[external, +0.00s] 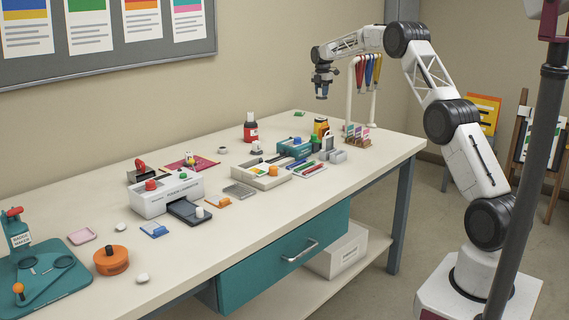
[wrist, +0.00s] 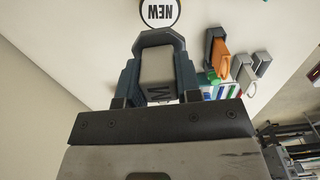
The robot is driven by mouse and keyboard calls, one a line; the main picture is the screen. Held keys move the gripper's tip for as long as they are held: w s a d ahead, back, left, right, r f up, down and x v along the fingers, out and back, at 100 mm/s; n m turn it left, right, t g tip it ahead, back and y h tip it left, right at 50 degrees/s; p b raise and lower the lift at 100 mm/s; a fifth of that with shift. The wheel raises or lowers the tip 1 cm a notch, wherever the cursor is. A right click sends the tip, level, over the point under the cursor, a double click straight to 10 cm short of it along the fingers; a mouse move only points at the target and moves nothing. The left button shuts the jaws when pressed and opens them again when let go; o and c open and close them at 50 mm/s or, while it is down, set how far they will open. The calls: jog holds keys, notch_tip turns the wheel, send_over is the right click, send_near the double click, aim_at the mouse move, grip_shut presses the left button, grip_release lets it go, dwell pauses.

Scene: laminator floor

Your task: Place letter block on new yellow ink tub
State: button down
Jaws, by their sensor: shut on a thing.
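My gripper (external: 322,94) is high above the back of the workbench in the external view. In the wrist view its jaws (wrist: 157,74) are shut on a whitish letter block (wrist: 154,63) with a dark M on its face. The block is too small to make out in the external view.
A white rack with hanging coloured tools (external: 367,72) stands right of my gripper. A small card stand (external: 358,137), grey boxes (external: 338,156), a teal box (external: 294,148) and a red bottle (external: 250,128) are near the tub.

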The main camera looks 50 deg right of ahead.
jog(key=shift+f, duration=0.1)
jog(key=shift+f, duration=3)
jog(key=shift+f, duration=1.85)
jog(key=shift+f, duration=0.15)
jog(key=c, duration=0.8)
grip_release()
